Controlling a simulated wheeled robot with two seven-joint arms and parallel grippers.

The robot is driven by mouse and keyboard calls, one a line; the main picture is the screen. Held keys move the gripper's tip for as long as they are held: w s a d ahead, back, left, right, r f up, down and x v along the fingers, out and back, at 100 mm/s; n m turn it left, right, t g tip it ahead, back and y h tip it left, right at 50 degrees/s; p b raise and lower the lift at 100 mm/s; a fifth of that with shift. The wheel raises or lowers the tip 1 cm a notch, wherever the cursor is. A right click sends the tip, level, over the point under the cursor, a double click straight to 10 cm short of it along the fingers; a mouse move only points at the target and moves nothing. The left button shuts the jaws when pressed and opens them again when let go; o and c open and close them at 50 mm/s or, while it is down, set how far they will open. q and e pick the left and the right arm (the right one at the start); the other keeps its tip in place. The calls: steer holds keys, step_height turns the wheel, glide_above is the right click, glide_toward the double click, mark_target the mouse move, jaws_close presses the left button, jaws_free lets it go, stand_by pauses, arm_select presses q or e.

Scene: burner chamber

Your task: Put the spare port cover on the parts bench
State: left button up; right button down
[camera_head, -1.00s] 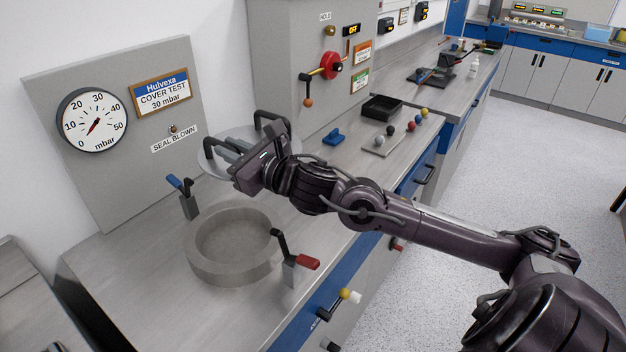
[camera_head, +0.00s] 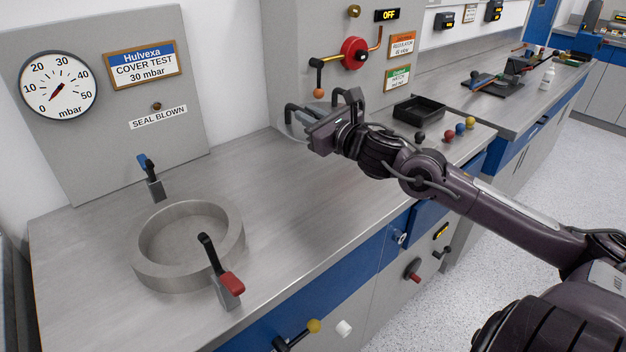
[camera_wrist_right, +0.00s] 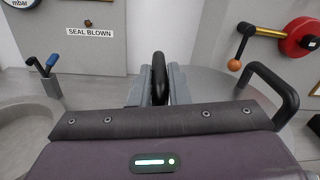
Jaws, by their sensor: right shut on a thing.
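In the right wrist view, my right gripper (camera_wrist_right: 156,85) is shut on one black handle, and the other handle (camera_wrist_right: 285,93) stands to the right. Most of the disc is hidden by my gripper and wrist. I cannot tell whether it touches the bench top (camera_head: 290,215). My left gripper is out of view.
An open ring seat (camera_head: 150,270) with a blue-handled clamp (camera_head: 150,178) and a red-handled clamp (camera_head: 225,275) is at the left. A cabinet with a red valve (camera_head: 355,53) stands behind the cover. A black tray (camera_head: 420,111) and coloured balls (camera_head: 460,129) lie right.

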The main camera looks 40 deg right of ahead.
step_height(320, 180, down, 15)
steer(key=shift+d+f, duration=0.15)
steer(key=shift+f, duration=0.05)
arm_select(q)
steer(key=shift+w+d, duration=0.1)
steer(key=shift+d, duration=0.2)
arm_select(e)
steer(key=shift+f, duration=0.15)
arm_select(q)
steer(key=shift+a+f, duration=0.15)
arm_select(e)
steer(key=c, duration=1.4)
jaws_free()
steer(key=shift+s, duration=0.1)
